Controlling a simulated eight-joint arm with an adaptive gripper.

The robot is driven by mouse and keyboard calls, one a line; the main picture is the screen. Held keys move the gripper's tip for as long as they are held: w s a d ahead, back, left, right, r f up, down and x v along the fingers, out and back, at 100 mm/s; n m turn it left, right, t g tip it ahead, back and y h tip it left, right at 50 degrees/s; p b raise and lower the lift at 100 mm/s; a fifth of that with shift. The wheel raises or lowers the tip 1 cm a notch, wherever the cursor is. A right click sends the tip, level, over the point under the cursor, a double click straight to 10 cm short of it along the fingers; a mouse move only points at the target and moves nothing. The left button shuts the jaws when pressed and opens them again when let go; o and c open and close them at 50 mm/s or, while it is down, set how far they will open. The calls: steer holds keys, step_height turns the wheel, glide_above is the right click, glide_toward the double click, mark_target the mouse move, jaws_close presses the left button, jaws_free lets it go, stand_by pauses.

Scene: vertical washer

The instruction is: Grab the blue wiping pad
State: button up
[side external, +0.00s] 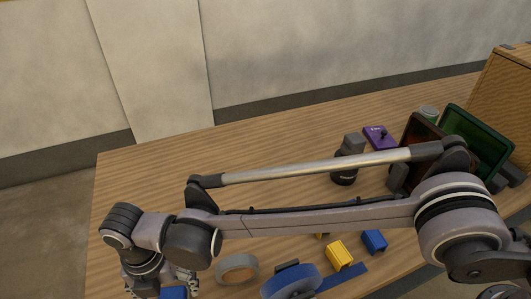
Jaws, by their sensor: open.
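My gripper (162,284) hangs at the bottom left, over the near left part of the table, and its fingertips are partly cut off by the lower picture edge. It is open. A blue block-like piece (174,292) shows right by the fingers, also cut off by the edge; it may be the blue wiping pad. I cannot tell whether the fingers touch it. Another small blue block (374,242) lies on the table to the right, beside a yellow block (339,255).
The wooden table (150,170) is clear at its far left. A grey ring (237,268) and a blue round tool (291,282) lie near the front. A dark bottle (344,173), purple box (380,137) and green tray (475,142) stand further back. My arm spans the middle.

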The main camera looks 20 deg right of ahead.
mark_target(171, 296)
steer(key=shift+s+f, duration=0.1)
steer(key=shift+f, duration=1.5)
steer(key=c, duration=1)
steer(key=shift+r, duration=0.1)
steer(key=shift+c, duration=0.2)
